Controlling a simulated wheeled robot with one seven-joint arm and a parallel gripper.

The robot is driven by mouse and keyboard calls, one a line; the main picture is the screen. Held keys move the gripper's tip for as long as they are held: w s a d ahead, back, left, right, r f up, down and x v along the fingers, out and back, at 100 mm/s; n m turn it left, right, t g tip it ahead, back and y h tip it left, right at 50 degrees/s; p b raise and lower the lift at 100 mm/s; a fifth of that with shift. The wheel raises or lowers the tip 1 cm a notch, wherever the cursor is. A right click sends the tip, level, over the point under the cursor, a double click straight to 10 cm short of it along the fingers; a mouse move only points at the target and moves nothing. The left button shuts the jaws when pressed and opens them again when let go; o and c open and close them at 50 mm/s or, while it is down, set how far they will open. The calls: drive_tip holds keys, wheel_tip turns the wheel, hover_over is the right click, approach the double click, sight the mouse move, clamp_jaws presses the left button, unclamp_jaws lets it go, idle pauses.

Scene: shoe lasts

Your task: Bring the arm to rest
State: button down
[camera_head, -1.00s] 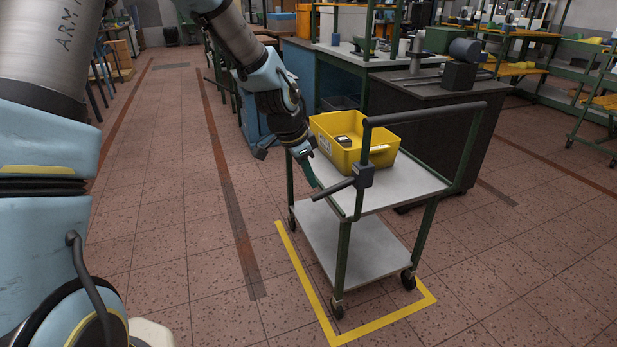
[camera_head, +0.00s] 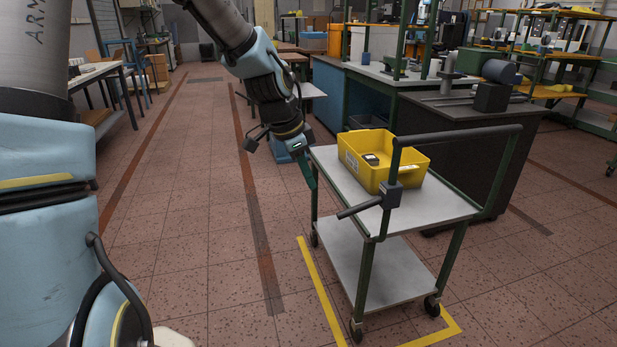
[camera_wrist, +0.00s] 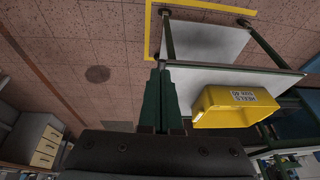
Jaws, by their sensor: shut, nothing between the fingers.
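My gripper (camera_head: 309,174) hangs at the end of my arm in the head view, just left of the cart's near left edge, with its green fingers pointing down. In the wrist view the green fingers (camera_wrist: 161,92) lie side by side, shut, with nothing between them. The arm is bent at the elbow and wrist, and part of it fills the left of the head view.
The green-framed cart (camera_head: 452,206) stands close right of my gripper, with a yellow bin (camera_head: 410,160) on its top shelf. Something small and dark lies in the bin. A workbench (camera_head: 470,105) stands behind. The tiled floor to the left is clear.

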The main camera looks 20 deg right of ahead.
drive_tip(key=s+a+r+n+y+p, duration=0.2)
drive_tip(key=a+n, duration=0.7)
drive_tip(key=a, duration=0.6)
drive_tip(key=s+a+r+n+t+y+p, duration=0.1)
drive_tip(key=s+a+r+n+p, duration=0.1)
drive_tip(key=a+n, duration=0.7)
drive_tip(key=a, duration=0.7)
drive_tip(key=shift+a+y, duration=0.15)
drive_tip(key=shift+y, duration=0.25)
